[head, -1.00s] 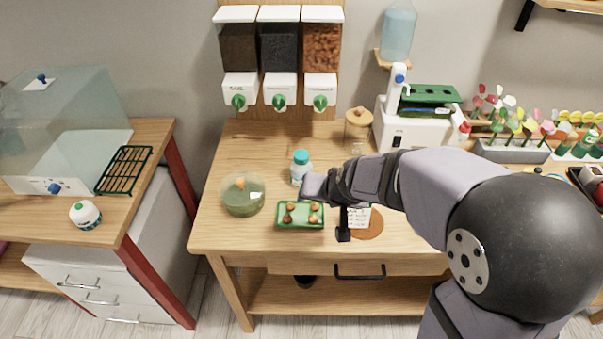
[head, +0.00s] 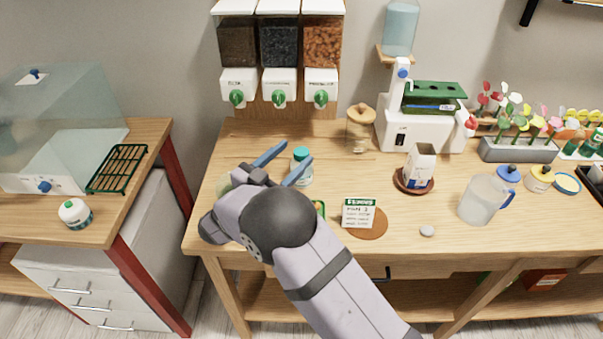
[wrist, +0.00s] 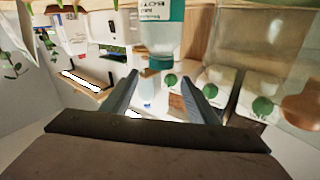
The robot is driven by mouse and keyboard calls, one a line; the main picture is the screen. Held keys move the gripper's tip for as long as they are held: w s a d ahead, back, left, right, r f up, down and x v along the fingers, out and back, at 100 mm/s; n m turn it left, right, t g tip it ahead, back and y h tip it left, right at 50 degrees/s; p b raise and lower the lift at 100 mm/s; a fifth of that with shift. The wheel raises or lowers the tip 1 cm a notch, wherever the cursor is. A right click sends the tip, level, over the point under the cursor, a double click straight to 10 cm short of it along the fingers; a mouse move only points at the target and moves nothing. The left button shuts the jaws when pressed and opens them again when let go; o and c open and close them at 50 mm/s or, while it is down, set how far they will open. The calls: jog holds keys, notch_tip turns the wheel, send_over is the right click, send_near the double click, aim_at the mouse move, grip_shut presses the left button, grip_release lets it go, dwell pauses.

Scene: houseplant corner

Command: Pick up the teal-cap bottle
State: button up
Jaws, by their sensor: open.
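The teal-cap bottle (head: 302,172) stands upright on the wooden table, toward its back left. My gripper (head: 298,151) is open and empty, with its two blue-grey fingers pointing at the bottle from the front left. In the head view the bottle shows at the fingertips, its lower part partly covered by the right finger. In the wrist view the bottle (wrist: 161,34) appears upside down, its teal cap just beyond the open fingertips (wrist: 159,76). It looks roughly centred between them. I cannot tell whether either finger touches it.
My arm hides most of the green bowl (head: 224,184) and the green tray (head: 320,208). A seed packet (head: 358,213) stands on a brown mat. A cork-lidded jar (head: 360,130) and dispensers (head: 279,85) are behind. A carton (head: 420,165) and pitcher (head: 482,200) stand to the right.

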aim_at(297, 156)
jog(key=shift+s+a+f+n+p, duration=0.4)
jog(key=shift+s+a+f+n, duration=0.3)
jog(key=shift+s+a, duration=0.2)
jog(key=shift+f+p+x, duration=0.15)
jog(key=shift+p+x, duration=0.6)
jog(key=shift+x, duration=1.1)
jog(key=shift+f+p+x, duration=0.1)
jog(key=shift+p+x, duration=0.65)
jog(key=shift+x, duration=1.1)
grip_shut()
